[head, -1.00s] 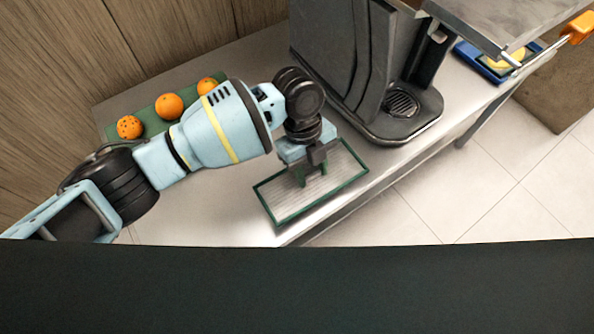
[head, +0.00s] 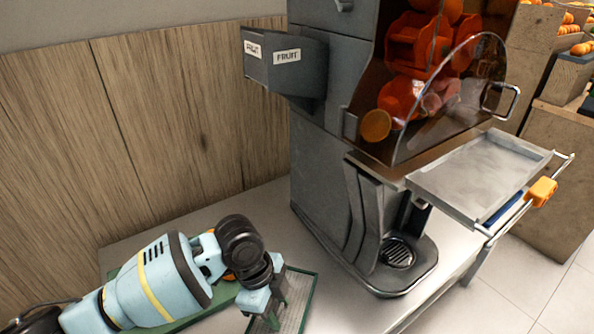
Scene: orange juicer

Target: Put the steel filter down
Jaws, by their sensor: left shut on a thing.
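My left gripper (head: 268,318) is at the bottom of the head view, pointing down over the left front part of the table. It is shut on the steel filter (head: 296,302), a flat, light, finely ribbed sheet with a dark green border around it. The sheet lies low at the table, left of the juicer's base. My wrist and the lower picture edge hide much of it, and the grip itself is hard to see. I cannot tell whether the sheet touches the surface below. My right gripper is not in view.
The tall grey juicer (head: 325,160) stands right of my gripper, with its drip grate (head: 397,252) low in front. A steel tray (head: 480,175) juts out at right. A green mat (head: 215,300) lies partly behind my arm. Bare table (head: 335,290) shows between filter and juicer.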

